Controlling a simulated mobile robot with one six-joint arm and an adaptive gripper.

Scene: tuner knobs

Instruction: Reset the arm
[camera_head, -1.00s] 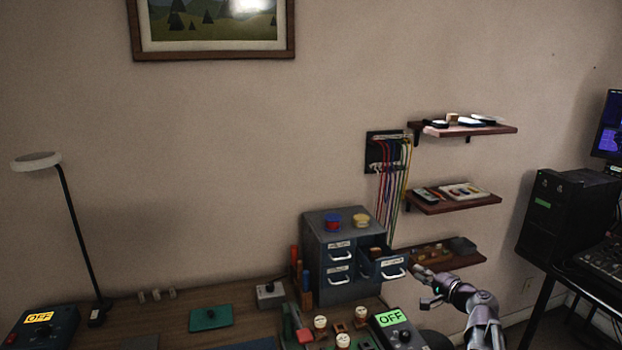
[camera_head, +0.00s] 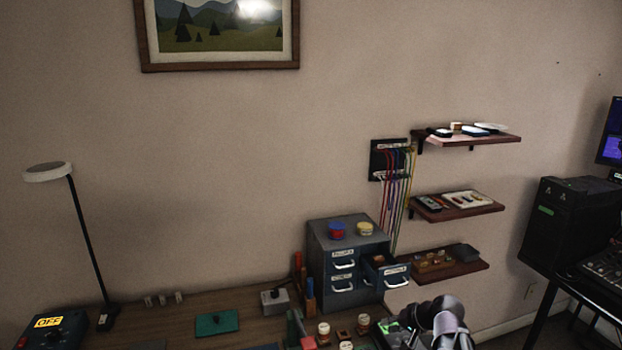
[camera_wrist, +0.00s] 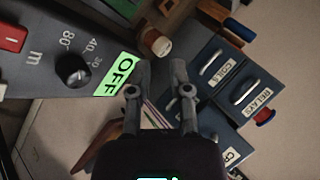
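In the wrist view my gripper (camera_wrist: 161,66) has its two fingers apart with nothing between them. It is above the bench area, between the grey tuner box and the drawer cabinet. The tuner box (camera_wrist: 45,85) shows a black knob (camera_wrist: 73,70), a green OFF label (camera_wrist: 119,75) and a red button (camera_wrist: 12,39). In the head view my arm (camera_head: 443,318) is at the lower right and covers part of the green-labelled box (camera_head: 388,327). My fingers cannot be made out there.
A drawer cabinet (camera_head: 318,240) stands on the wooden bench (camera_head: 250,296) with one drawer (camera_head: 388,275) pulled out. Wall shelves (camera_head: 470,210) are behind and to the right of my arm. A lamp (camera_head: 82,240) and another OFF box (camera_head: 60,338) stand at left.

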